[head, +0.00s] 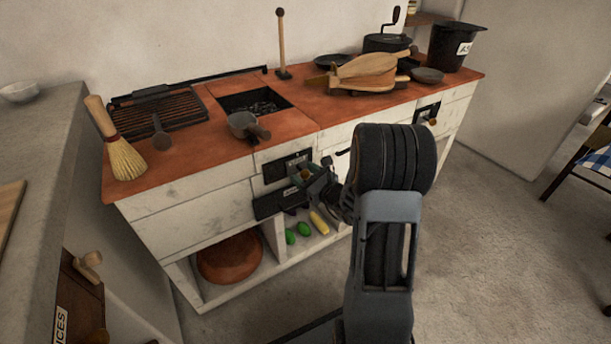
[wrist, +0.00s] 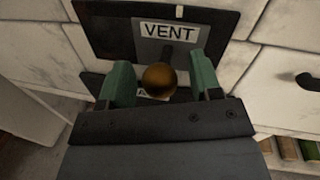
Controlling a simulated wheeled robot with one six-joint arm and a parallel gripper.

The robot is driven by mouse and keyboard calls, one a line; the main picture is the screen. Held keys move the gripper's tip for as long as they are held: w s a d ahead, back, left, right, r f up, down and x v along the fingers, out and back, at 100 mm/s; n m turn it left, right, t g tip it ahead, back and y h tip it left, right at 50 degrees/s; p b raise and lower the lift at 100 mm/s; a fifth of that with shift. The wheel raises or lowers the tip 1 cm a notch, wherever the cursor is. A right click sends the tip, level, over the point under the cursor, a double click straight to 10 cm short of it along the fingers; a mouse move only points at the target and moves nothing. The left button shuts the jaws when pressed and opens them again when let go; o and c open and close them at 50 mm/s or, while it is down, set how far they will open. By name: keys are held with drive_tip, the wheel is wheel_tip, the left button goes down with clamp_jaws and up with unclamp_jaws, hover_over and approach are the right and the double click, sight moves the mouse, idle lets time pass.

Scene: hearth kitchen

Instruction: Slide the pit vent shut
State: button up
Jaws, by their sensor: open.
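The pit vent is a dark metal frame (wrist: 100,30) on the white tiled front of the hearth, with a grey sliding plate labelled VENT (wrist: 168,32). In the head view the vent (head: 275,171) sits below the counter edge. A round brown knob (wrist: 159,79) stands out in front of the plate. My gripper (wrist: 159,62) is open, with one green finger on each side of the knob. Small gaps show between knob and fingers. In the head view my gripper (head: 316,178) is at the vent's right part and partly hides it. The plate's lower part is hidden.
A dark labelled panel (head: 278,203) lies just below the vent. A second vent-like fitting (head: 428,113) is farther right. Green and yellow vegetables (head: 304,228) lie on the open shelf below.

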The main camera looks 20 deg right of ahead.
clamp_jaws()
idle(0.5)
